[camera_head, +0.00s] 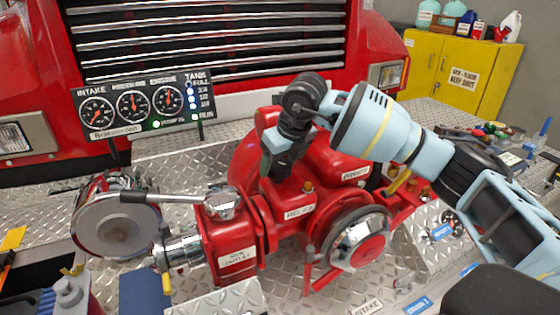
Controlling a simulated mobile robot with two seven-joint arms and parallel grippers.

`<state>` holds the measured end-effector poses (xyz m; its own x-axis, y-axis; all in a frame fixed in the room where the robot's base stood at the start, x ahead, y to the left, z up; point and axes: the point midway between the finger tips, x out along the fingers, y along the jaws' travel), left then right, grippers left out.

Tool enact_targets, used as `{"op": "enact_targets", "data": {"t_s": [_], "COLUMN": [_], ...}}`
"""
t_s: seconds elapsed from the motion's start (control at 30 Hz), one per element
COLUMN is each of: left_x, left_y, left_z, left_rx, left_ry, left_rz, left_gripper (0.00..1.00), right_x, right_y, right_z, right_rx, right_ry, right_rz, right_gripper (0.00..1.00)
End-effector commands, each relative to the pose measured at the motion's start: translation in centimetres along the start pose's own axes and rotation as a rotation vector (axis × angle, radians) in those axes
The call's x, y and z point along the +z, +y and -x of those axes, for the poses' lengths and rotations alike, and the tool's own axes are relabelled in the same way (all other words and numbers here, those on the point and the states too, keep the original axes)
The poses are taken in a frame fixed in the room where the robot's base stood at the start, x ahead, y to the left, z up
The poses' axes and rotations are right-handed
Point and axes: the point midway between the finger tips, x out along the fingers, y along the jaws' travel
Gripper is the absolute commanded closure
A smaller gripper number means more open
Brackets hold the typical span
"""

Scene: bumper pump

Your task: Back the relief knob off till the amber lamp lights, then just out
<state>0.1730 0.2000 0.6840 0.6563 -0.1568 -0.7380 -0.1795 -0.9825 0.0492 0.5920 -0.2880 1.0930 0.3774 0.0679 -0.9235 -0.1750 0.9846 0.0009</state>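The red pump (255,190) stands on the tread-plate bumper in front of the truck grille. A white label (300,212), perhaps reading "RELIEF", is on its front. I cannot make out the relief knob for certain; it may be hidden behind my gripper. My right gripper (275,165) comes in from the right and points down at the top of the pump. Whether its fingers are open, shut or touching anything is unclear. I see no lit amber lamp. My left gripper is out of view.
A chrome outlet with a large round cap (118,222) and a lever handle (170,198) stand left of the gripper. A chrome-rimmed red intake cap (360,242) faces front. A yellow cabinet (455,72) stands at the back right. Small items lie on the right deck.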

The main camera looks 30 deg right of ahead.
Motion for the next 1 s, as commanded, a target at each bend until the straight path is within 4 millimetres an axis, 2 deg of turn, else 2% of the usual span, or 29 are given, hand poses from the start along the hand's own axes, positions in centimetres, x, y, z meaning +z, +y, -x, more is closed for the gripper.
{"op": "enact_targets", "data": {"t_s": [0.03, 0.1, 0.47, 0.8, 1.0], "left_x": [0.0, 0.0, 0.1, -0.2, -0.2], "left_y": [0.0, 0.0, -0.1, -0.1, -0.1], "left_z": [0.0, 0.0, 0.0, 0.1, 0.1], "left_rx": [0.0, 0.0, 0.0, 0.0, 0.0], "left_ry": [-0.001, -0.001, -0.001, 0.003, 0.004], "left_rz": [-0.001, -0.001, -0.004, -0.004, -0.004], "left_gripper": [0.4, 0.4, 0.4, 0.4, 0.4], "right_x": [0.0, 0.0, 0.0, 0.1, 0.0], "right_y": [0.0, 0.0, 0.0, 0.0, 0.0], "right_z": [0.0, 0.0, 0.5, 5.6, 7.5], "right_rx": [0.0, 0.0, -0.001, -0.002, -0.001], "right_ry": [0.0, 0.0, -0.001, -0.004, -0.001], "right_rz": [0.0, 0.0, 0.0, -0.001, 0.0], "right_gripper": [0.28, 0.18, 0.18, 0.18, 0.18]}}
